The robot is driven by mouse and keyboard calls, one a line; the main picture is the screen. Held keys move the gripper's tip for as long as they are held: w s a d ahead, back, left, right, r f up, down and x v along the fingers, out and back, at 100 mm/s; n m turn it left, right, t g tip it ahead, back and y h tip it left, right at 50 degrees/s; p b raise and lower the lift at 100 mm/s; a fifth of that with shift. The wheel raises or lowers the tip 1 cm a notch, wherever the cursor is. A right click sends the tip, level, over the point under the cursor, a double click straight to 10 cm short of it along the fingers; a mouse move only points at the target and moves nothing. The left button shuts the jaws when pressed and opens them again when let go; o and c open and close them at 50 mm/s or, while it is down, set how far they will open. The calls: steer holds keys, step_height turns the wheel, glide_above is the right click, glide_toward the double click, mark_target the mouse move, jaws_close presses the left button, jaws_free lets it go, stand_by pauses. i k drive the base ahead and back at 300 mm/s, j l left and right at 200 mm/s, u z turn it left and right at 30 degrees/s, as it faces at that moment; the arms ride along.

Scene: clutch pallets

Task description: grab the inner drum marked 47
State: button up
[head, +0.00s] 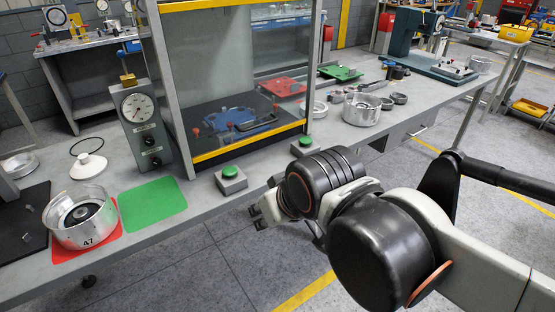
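The inner drum marked 47 (88,234) is a round silver metal drum with a dark centre. It stands upright on a red mat (65,254) at the left of the workbench, with its number facing the front. My gripper (257,212) is in front of the bench edge, to the right of the drum and well apart from it. My black and grey arm hides part of the gripper, so whether its fingers are open or shut is unclear.
A green mat (152,202) lies bare beside the red one. A gauge box (141,125) and a white lid-like part (88,166) stand behind. Two green-button boxes (231,180) sit near the front edge. A glass-fronted cabinet (238,75) fills the middle; another drum (361,109) stands further right.

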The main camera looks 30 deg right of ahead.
mark_target(88, 234)
steer(key=l+u, duration=0.15)
steer(key=l, duration=0.35)
steer(key=k+l+u, duration=0.2)
steer(key=l, duration=0.3)
steer(key=l+u, duration=0.15)
steer(key=l, duration=0.4)
steer(key=k+l+u, duration=0.15)
steer(key=l, duration=0.3)
steer(key=i+l, duration=0.05)
